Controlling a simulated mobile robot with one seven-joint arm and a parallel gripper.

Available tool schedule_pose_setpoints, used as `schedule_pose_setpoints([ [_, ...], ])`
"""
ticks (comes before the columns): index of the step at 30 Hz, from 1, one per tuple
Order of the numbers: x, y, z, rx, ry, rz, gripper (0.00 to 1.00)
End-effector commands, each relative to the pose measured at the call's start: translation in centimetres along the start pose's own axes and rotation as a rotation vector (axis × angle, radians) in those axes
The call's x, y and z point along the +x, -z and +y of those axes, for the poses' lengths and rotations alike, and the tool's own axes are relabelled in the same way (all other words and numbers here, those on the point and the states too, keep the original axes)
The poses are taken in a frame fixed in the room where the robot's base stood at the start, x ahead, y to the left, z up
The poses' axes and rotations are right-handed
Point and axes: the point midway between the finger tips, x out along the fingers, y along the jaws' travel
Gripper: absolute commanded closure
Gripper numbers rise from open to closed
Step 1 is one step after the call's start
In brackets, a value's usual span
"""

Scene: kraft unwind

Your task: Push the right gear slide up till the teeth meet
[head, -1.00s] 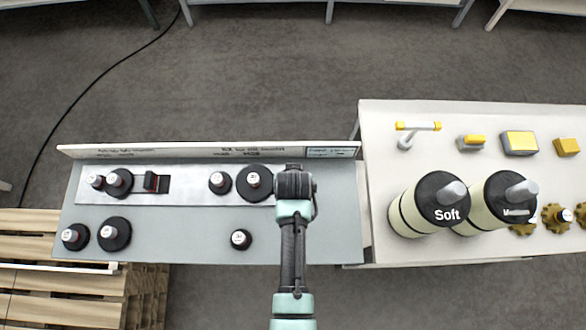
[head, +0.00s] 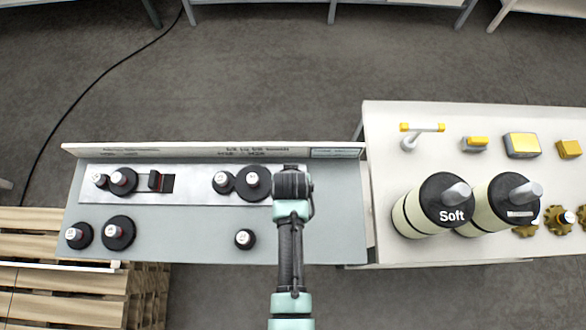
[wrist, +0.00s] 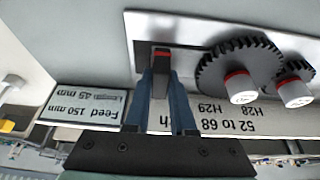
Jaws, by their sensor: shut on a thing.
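In the head view my gripper (head: 291,183) hides this handle at the right end of the metal plate (head: 205,197). The right large black gear (head: 252,183) stands just left of my gripper, beside a smaller gear (head: 222,182). In the wrist view the large gear (wrist: 240,60) and small gear (wrist: 296,72) have their teeth at or very near contact; I cannot tell whether they mesh.
The left gear pair (head: 122,181) has its own red-topped handle (head: 155,181). Loose gears (head: 118,232) and a single gear (head: 245,239) stand in front. A labelled raised edge (head: 200,151) runs behind. A white table (head: 385,140) with rollers is at right.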

Motion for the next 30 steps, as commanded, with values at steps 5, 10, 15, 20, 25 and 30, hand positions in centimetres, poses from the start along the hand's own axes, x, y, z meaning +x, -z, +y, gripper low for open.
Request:
schedule_pose_setpoints([
  [5, 0.0, 0.0, -0.2, -0.002, 0.003, 0.0, 0.56],
  [10, 0.0, 0.0, -0.1, -0.001, 0.002, 0.0, 0.47],
  [15, 0.0, 0.0, -0.1, -0.001, 0.002, 0.0, 0.47],
  [20, -0.8, 0.0, -0.1, -0.001, 0.001, 0.001, 0.47],
  [25, -3.0, 0.0, -0.1, -0.001, 0.002, 0.003, 0.47],
  [30, -5.8, 0.0, -0.1, -0.001, 0.002, 0.002, 0.47],
])
